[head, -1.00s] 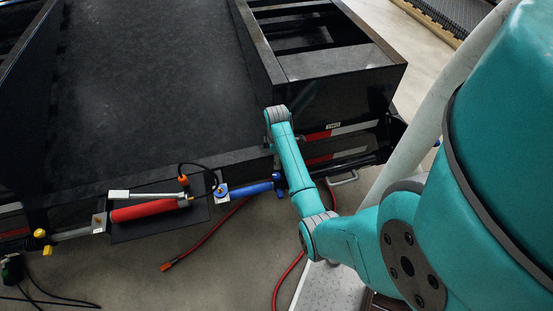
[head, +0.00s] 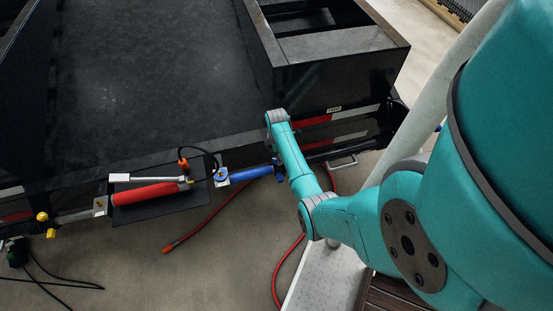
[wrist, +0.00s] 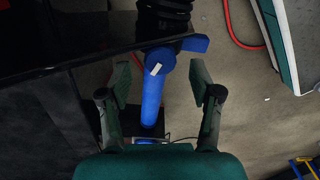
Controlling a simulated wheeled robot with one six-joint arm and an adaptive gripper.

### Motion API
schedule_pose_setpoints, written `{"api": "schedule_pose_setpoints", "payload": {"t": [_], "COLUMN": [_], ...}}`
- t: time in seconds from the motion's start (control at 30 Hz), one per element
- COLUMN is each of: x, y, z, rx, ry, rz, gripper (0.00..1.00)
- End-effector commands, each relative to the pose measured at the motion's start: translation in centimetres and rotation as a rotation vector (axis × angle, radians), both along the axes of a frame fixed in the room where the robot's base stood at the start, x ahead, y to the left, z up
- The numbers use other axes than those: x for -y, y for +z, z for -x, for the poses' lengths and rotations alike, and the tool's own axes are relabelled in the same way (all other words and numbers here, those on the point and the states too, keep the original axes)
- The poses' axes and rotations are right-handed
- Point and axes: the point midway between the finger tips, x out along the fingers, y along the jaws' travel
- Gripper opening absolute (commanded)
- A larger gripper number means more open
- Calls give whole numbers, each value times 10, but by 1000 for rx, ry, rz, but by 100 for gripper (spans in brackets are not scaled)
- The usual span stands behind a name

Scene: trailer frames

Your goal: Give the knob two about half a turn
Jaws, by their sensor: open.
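A round blue knob (wrist: 164,58) with a white mark on its face shows in the wrist view, at the top end of a blue tube. A blue arm-like piece sticks out to its right. My gripper (wrist: 160,75) is open, with one finger on each side of the knob and tube and visible gaps on both sides. In the head view the blue tube (head: 250,173) lies along the trailer's edge, and my arm hides the gripper. A small pale label (head: 333,109) is on the trailer; I cannot tell whether it names this knob.
The black trailer bed (head: 150,80) fills the upper left. A red cylinder (head: 146,193) with a silver handle (head: 148,178) lies left of the blue tube. A red hose (head: 205,222) lies on the floor. A pale ramp-like plate (head: 325,272) stands below my arm.

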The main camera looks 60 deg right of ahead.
Motion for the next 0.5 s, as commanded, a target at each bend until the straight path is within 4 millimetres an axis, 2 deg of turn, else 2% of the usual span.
{"api": "schedule_pose_setpoints", "payload": {"t": [0.2, 0.5], "x": [0, 0], "y": [-25, -32], "z": [0, 0], "rx": [-1, 0], "ry": [-1, -1], "rz": [-1, 0], "gripper": [64, 64]}}
